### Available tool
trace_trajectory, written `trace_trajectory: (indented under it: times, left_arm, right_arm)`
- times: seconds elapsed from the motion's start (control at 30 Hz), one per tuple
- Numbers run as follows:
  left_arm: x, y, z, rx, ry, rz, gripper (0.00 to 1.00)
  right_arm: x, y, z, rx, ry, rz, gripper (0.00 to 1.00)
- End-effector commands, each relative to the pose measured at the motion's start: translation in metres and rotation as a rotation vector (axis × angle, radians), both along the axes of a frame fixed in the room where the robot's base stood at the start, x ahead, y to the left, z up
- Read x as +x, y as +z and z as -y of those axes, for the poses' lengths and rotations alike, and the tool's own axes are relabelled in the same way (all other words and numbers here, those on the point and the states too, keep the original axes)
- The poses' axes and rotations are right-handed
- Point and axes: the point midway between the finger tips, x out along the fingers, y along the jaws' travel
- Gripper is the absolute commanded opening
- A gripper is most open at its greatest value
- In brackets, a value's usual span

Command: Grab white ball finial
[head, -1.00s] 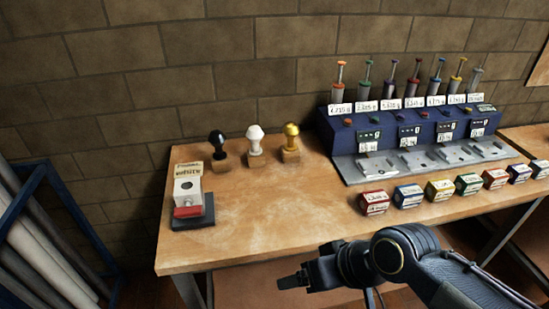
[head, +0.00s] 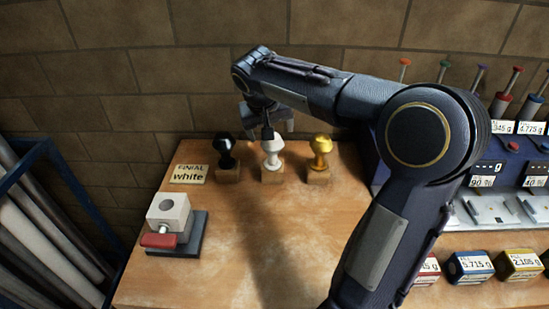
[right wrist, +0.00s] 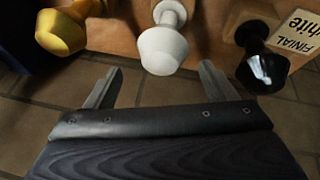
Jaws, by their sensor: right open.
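The white ball finial (head: 272,150) stands upright on a small wooden block at the back of the workbench, between a black finial (head: 224,150) and a gold finial (head: 320,150). My right gripper (head: 268,130) is open above and around the white finial's top in the head view. In the right wrist view the white finial (right wrist: 164,50) lies ahead between the two spread fingers (right wrist: 160,80), with nothing held. The black finial (right wrist: 262,66) and gold finial (right wrist: 62,32) sit outside the fingers. My left gripper is out of view.
A card reading "FINIAL white" (head: 189,174) lies left of the finials. A grey block with a red handle (head: 160,238) stands front left. Labelled boxes (head: 470,266) and a blue dispenser rack are at the right. The brick wall is close behind.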

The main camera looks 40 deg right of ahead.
Motion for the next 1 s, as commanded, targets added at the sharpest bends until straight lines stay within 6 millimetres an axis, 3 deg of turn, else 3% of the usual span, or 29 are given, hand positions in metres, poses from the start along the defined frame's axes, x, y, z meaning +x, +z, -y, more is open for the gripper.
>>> trace_trajectory:
  times: [0.43,0.77,1.0]
  left_arm:
    - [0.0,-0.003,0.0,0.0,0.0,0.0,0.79]
    - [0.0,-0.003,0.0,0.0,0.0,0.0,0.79]
    - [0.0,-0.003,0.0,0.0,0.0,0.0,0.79]
  right_arm:
    - [0.007,-0.058,0.011,0.003,0.001,-0.002,0.78]
    - [0.009,-0.065,0.014,0.003,0.002,0.001,0.78]
    - [0.009,-0.065,0.014,0.003,0.003,0.0,0.48]
